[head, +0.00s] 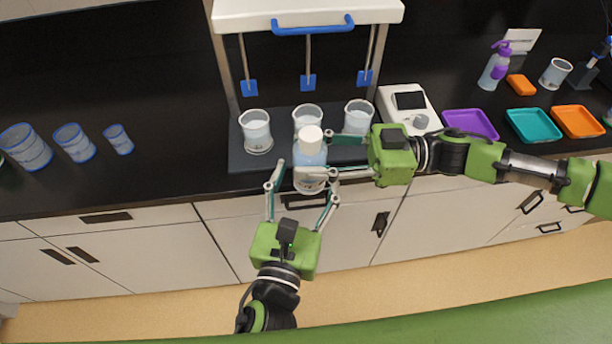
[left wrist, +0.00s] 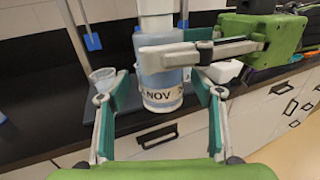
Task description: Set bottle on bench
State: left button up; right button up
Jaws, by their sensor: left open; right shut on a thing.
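A bottle (head: 310,151) with a white cap and pale blue liquid is at the front edge of the bench (head: 190,160). In the left wrist view the bottle (left wrist: 160,82) is upright, with a "NOV" label, and seems held in front of the bench edge. My right gripper (head: 332,156) is shut on it from the right; one finger crosses its front in the left wrist view (left wrist: 175,57). My left gripper (head: 305,179) is open, coming from below, with a finger on either side of the bottle's lower part. Whether those fingers touch it is unclear.
Three beakers (head: 257,130) stand on a dark base under a stirrer frame (head: 308,14) just behind the bottle. A white instrument (head: 405,103) and coloured trays (head: 470,123) are to the right. Blue-rimmed containers (head: 74,142) stand left, with clear bench between.

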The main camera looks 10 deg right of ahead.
pick_arm(q)
jog(key=c, duration=1.3)
jog(key=shift+r, duration=0.1)
jog(key=shift+c, duration=0.2)
pick_arm(e)
jog(key=o, duration=1.4)
jog(key=shift+c, duration=0.2)
